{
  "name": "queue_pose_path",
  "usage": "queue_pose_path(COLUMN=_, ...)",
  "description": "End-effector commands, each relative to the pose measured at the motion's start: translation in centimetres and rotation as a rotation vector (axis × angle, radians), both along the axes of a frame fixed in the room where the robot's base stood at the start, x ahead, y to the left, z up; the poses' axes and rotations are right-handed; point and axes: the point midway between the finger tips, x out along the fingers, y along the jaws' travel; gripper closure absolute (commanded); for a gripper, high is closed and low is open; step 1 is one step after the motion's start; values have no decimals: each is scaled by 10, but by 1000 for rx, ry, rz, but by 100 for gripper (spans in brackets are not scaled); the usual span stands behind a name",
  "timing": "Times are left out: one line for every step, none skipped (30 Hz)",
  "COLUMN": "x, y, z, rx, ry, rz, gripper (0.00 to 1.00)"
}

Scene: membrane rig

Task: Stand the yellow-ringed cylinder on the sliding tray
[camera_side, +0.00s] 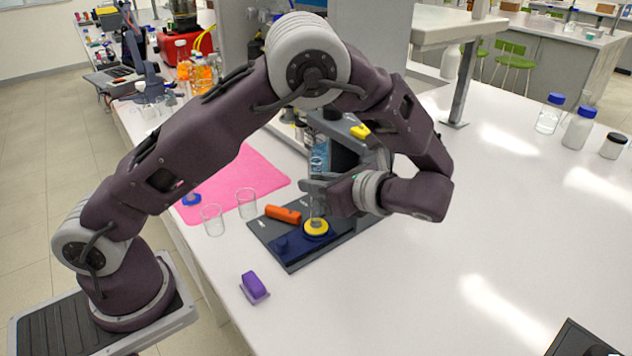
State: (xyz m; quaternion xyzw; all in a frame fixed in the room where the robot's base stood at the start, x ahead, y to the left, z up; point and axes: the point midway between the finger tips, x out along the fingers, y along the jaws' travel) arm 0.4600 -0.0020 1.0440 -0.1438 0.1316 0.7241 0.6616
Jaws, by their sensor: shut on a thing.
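The yellow-ringed cylinder (316,228) is clear, with its yellow ring at the lower end. It looks upright. My gripper (317,192) is shut on it above the ring, and the fingers hide part of its body. The ring appears over the dark blue sliding tray (294,250) on the grey rig base. I cannot tell whether it touches the tray or hangs just above it.
An orange cylinder (283,214) lies on the base left of the ring. Two glass beakers (212,221) stand left, near the pink mat (262,172). A purple object (254,287) sits in front.

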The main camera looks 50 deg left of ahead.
Motion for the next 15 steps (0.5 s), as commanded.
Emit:
queue_pose_path(x=0, y=0, z=0, rx=0, ry=0, rz=0, gripper=100)
queue_pose_path(x=0, y=0, z=0, rx=0, ry=0, rz=0, gripper=100)
queue_pose_path(x=0, y=0, z=0, rx=0, ry=0, rz=0, gripper=100)
queue_pose_path(x=0, y=0, z=-1, rx=0, ry=0, rz=0, gripper=100)
queue_pose_path(x=0, y=0, z=-1, rx=0, ry=0, rz=0, gripper=100)
queue_pose_path(x=0, y=0, z=-2, rx=0, ry=0, rz=0, gripper=100)
queue_pose_path(x=0, y=0, z=-2, rx=0, ry=0, rz=0, gripper=100)
queue_pose_path(x=0, y=0, z=-2, rx=0, ry=0, rz=0, gripper=100)
queue_pose_path(x=0, y=0, z=-3, rx=0, ry=0, rz=0, gripper=100)
queue_pose_path(x=0, y=0, z=-3, rx=0, ry=0, rz=0, gripper=100)
queue_pose_path(x=0, y=0, z=-4, rx=0, ry=0, rz=0, gripper=100)
queue_pose_path(x=0, y=0, z=-5, rx=0, ry=0, rz=0, gripper=100)
queue_pose_path(x=0, y=0, z=-5, rx=0, ry=0, rz=0, gripper=100)
queue_pose_path(x=0, y=0, z=-6, rx=0, ry=1, rz=0, gripper=100)
queue_pose_path(x=0, y=0, z=-6, rx=0, ry=1, rz=0, gripper=100)
